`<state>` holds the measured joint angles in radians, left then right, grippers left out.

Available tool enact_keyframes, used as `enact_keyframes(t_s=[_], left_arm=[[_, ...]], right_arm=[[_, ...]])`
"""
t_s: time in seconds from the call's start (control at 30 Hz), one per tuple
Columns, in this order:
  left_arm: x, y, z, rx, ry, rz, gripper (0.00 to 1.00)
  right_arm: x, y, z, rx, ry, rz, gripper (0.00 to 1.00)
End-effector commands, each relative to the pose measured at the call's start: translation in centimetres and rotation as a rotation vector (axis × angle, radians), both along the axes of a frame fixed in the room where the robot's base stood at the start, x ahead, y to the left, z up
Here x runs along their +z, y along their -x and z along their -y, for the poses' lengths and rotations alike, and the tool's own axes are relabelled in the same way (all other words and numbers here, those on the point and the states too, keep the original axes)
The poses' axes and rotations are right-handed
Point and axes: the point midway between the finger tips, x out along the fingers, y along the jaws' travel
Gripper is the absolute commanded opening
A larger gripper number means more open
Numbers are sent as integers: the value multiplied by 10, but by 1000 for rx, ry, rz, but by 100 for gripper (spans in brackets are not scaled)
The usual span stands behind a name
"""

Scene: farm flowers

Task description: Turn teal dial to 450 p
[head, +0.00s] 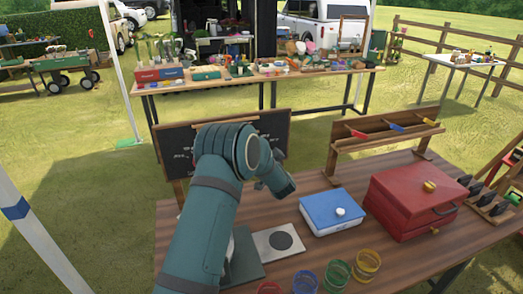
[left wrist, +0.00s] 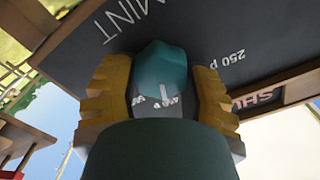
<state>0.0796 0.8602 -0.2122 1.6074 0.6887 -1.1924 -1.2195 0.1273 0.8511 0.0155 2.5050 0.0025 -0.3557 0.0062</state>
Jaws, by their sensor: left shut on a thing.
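The teal dial (left wrist: 162,68) is on a dark chalkboard panel in the left wrist view. The two yellow fingers of my left gripper (left wrist: 160,95) stand on either side of it and are shut on it. A white pointer line shows on the dial's near side, with small white marks below it, partly hidden and hard to read. "MINT" and "250 p" are lettered on the board. In the head view the chalkboard (head: 281,128) stands at the back of the table, and my left arm hides the dial. My right gripper is in neither view.
On the wooden table (head: 385,262) are a blue box (head: 330,218), a red box (head: 392,205), a grey plate (head: 262,243) and several coloured jars (head: 337,272). A wooden rack (head: 388,142) with coloured scoops stands at the back right.

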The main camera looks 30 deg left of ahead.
Motion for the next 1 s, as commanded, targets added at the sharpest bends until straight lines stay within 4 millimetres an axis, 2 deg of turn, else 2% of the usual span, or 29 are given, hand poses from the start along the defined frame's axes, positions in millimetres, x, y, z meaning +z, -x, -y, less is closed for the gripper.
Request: enact_keyframes(t_s=[0.27,0.3,0.37,0.77,1.0], left_arm=[[4,-1,-2,2,-4,8,12],[4,-1,-2,3,-4,7,64],[3,0,-1,2,-3,7,82],[1,3,4,-1,0,1,82],[1,28,35,-4,2,1,82]], right_arm=[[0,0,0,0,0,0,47],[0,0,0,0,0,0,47],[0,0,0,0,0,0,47],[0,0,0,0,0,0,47],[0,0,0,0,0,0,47]])
